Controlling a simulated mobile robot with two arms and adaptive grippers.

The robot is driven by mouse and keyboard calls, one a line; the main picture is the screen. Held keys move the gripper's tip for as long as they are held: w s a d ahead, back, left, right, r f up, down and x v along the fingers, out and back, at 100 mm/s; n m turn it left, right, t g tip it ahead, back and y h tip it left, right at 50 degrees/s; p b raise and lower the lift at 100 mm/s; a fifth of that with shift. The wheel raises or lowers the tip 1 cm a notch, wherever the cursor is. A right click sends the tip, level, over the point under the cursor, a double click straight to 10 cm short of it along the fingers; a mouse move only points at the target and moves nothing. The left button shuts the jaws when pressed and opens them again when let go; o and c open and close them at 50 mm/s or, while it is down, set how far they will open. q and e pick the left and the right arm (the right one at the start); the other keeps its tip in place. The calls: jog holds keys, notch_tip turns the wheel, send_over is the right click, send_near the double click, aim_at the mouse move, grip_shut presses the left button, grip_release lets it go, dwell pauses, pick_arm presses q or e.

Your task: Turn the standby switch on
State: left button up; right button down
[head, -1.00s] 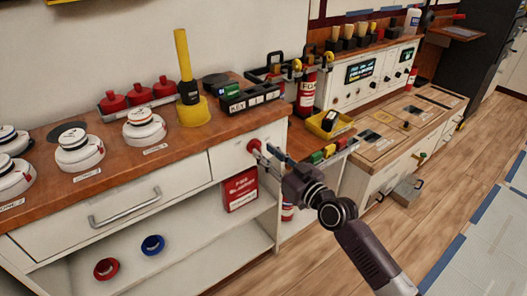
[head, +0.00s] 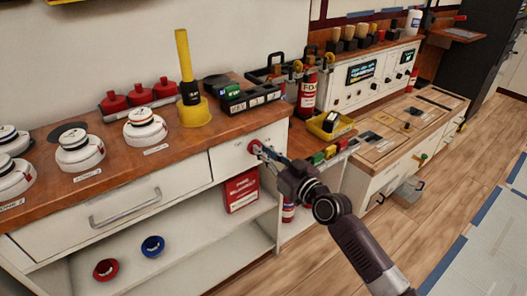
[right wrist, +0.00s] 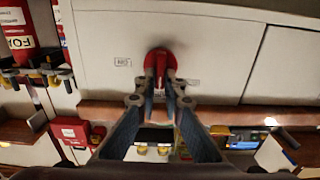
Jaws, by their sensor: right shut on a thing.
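The switch is a red rotary knob (head: 253,145) on the white front of the small drawer under the wooden counter. In the right wrist view the red knob (right wrist: 160,60) is upright at the picture's centre, with small labels beside it too blurred to read. My right gripper (head: 263,152) reaches it from the lower right in the head view. In the right wrist view both fingers of the gripper (right wrist: 160,87) are shut on the knob's grip, one on each side. The fingers hide part of the knob. My left gripper is out of view.
A rail with coloured blocks (head: 327,154) sticks out just right of my right gripper. A red box (head: 241,191) is below the drawer. A drawer handle (head: 124,208) protrudes at left. A fire extinguisher (head: 307,97) and a yellow tray (head: 329,125) stand behind.

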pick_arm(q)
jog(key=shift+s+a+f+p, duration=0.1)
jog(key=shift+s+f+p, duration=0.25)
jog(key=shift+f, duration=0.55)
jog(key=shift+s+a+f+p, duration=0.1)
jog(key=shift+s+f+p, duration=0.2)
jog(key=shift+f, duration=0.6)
pick_arm(e)
jog(key=shift+w+d+f+m, duration=0.1)
jog(key=shift+d+f+m, duration=0.1)
jog(key=shift+m, duration=2.85)
jog(key=shift+w+d+f+m, duration=0.15)
jog(key=shift+f+m, duration=0.1)
jog(key=shift+m, duration=2.75)
jog(key=shift+w+d+f+m, duration=0.1)
jog(key=shift+d+f+m, duration=0.1)
jog(key=shift+m, duration=2.85)
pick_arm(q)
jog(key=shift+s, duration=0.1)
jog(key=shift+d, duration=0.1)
pick_arm(e)
jog(key=c, duration=2)
grip_release()
jog(key=shift+c, duration=0.2)
